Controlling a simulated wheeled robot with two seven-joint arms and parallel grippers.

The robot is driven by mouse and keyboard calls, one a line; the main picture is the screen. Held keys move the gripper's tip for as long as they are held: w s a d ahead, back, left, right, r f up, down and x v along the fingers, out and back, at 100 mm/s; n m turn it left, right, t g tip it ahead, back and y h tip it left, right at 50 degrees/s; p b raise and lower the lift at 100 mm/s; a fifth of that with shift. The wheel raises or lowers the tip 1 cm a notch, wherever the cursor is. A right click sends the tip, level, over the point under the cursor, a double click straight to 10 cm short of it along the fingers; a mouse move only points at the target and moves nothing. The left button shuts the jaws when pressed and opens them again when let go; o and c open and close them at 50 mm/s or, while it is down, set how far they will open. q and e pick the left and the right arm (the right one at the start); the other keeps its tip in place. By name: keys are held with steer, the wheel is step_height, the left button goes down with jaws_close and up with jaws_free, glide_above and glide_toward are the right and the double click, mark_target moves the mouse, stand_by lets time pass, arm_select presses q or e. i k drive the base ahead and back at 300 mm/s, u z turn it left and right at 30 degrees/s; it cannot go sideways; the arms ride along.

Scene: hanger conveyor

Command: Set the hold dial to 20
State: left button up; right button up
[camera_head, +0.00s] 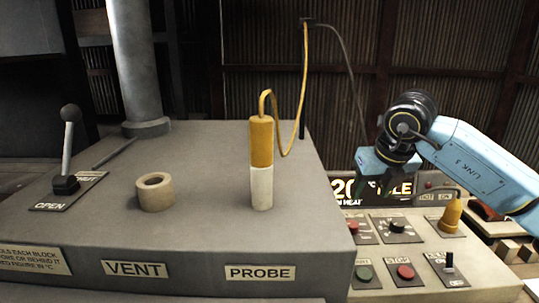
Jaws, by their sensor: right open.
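A sloped control panel (425,262) stands at the lower right. A small dark knob on a square plate (397,226) sits in its upper row; it may be the hold dial, but its label and setting are too small to read. A display (376,190) above it shows "20" and "IDLE", partly covered by my arm. My right gripper (368,183), on the blue arm from the right, is open and empty above the panel's back left, in front of the display. It appears apart from the knob. My left gripper is out of view.
The panel also carries a red button (405,272), a green button (364,272), a small black switch (449,262) and a yellow cone-shaped part (451,214). A grey block (200,225) at left holds a yellow-and-white probe (262,165), a tan ring (155,193) and a lever (67,150).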

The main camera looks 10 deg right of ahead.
mark_target(396, 226)
steer(key=k, duration=1.5)
